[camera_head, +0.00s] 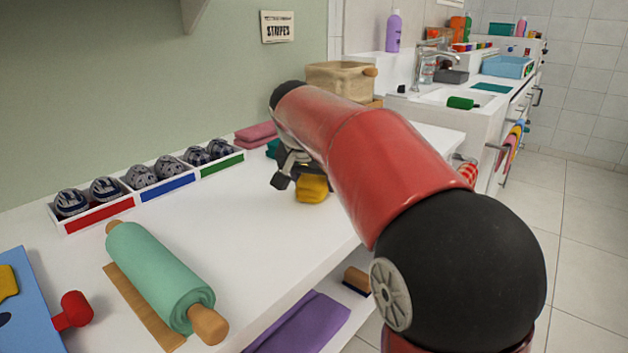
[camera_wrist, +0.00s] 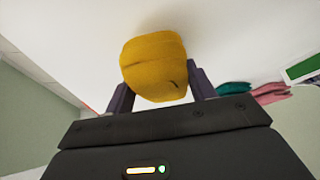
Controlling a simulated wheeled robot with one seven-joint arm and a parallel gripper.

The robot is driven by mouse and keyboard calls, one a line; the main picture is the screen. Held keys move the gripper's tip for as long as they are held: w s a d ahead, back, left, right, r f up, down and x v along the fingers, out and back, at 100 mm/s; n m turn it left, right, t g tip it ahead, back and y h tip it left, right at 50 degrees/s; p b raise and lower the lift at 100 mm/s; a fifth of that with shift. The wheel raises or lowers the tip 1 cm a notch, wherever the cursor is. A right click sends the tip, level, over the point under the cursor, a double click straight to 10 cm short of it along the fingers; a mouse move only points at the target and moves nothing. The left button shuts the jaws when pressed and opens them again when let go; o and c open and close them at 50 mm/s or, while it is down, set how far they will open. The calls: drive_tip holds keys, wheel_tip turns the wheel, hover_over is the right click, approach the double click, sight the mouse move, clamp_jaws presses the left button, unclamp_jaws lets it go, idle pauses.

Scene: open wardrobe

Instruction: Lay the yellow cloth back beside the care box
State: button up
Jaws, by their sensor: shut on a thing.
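The yellow cloth (camera_head: 312,190) is a bunched, rounded bundle over the white shelf top. My gripper (camera_head: 295,180) is shut on it, and the arm partly covers it in the head view. In the wrist view the cloth (camera_wrist: 153,66) sits between the two dark fingers (camera_wrist: 160,90), with white surface behind it. I cannot tell whether the cloth touches the shelf. A tan box (camera_head: 335,80) stands at the shelf's far end, partly behind my arm; it may be the care box, but I see no label on it.
Folded pink (camera_head: 256,133) and teal (camera_head: 273,149) cloths lie by the wall, left of my gripper. A divided tray (camera_head: 98,212) holds several balled socks. A green roll (camera_head: 160,272) lies nearer. The white top (camera_head: 235,215) between them is clear. A purple cloth (camera_head: 305,325) lies below.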

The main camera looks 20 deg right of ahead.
drive_tip(key=o, duration=0.9)
drive_tip(key=shift+f, duration=0.1)
